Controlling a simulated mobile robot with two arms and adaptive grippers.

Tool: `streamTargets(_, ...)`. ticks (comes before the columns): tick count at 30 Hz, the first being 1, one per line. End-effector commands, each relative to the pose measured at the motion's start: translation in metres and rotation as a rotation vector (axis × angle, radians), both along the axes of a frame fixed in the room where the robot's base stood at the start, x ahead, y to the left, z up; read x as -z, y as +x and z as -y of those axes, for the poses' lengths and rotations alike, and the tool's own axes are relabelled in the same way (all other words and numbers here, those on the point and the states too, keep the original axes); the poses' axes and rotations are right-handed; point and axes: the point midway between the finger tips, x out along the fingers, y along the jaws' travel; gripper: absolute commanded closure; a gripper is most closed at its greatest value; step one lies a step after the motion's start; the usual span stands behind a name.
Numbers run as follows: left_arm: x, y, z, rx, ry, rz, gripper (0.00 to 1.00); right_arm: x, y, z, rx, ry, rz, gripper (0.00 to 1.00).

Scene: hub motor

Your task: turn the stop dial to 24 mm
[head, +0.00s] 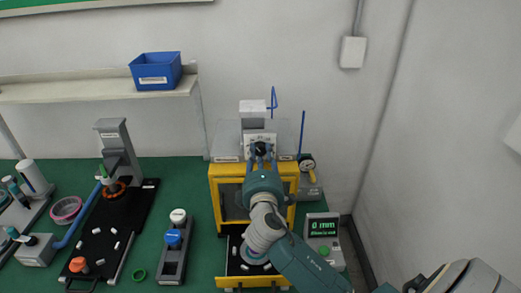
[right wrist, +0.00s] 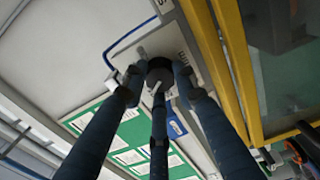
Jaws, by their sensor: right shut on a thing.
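The stop dial (head: 261,148) is a small dark knob on a white plate on top of the yellow-framed machine (head: 214,188). It also shows in the right wrist view (right wrist: 159,72), with a pale pointer mark on its face. My right gripper (head: 262,152) is shut on the dial, and in the right wrist view its dark fingers (right wrist: 155,88) reach around the knob. The dial's scale is too small to read. A digital display (head: 323,228) at the machine's right reads 0 mm in green. My left gripper is in neither view.
A gauge with a yellow handle (head: 308,168) stands just right of the machine. An open drawer (head: 234,281) with small white pieces juts out below. A black tray (head: 103,240), a press (head: 116,150) and a small stand (head: 174,255) are on the green bench at left.

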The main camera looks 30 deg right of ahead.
Motion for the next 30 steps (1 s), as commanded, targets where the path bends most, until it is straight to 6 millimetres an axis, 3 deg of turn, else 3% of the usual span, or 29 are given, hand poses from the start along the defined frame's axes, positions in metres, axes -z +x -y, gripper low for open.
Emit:
streamTargets(23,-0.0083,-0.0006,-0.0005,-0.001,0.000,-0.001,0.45,0.0041,-0.0006,-0.0004,0.000,-0.090,-0.064,0.98)
streamTargets(24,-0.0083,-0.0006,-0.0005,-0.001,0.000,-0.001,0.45,0.0042,-0.0006,-0.0004,0.000,-0.090,-0.064,0.70)
streamTargets(27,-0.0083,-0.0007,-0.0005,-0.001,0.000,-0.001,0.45,0.0038,-0.0005,-0.0003,0.000,-0.089,-0.063,0.53)
streamTargets(30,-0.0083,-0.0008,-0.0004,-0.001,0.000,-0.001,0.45,0.0026,-0.0004,-0.0002,0.000,-0.089,-0.061,0.53)
